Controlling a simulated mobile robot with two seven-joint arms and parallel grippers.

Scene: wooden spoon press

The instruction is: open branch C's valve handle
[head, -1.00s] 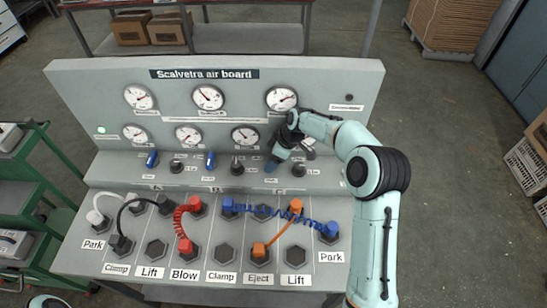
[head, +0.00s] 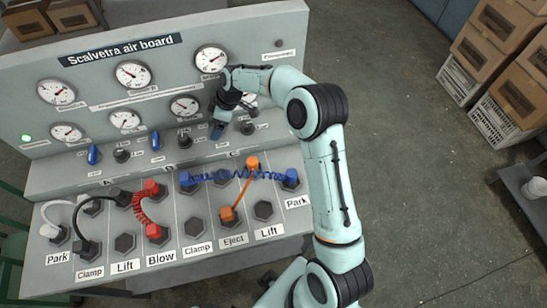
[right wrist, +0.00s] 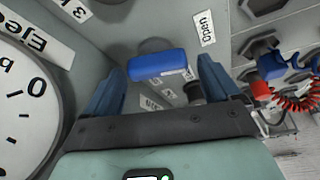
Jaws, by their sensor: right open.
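Branch C's valve handle is a blue bar (right wrist: 158,63) in the right wrist view. It lies across the picture, with an "Open" label (right wrist: 207,29) at its right. My right gripper (right wrist: 160,80) is open, one blue finger toward each end of the bar; I cannot tell whether either touches it. In the head view my right gripper (head: 217,128) is at the board's section C, below the right-hand gauges, and hides most of that handle. My left gripper is not in view.
The Scalvetra air board (head: 30,95) has several gauges, two other blue handles (head: 93,155) (head: 155,140) and black knobs (head: 122,155). A coiled blue hose (head: 225,177), a red hose (head: 140,208) and an orange link (head: 242,190) join sockets on the sloped panel below.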

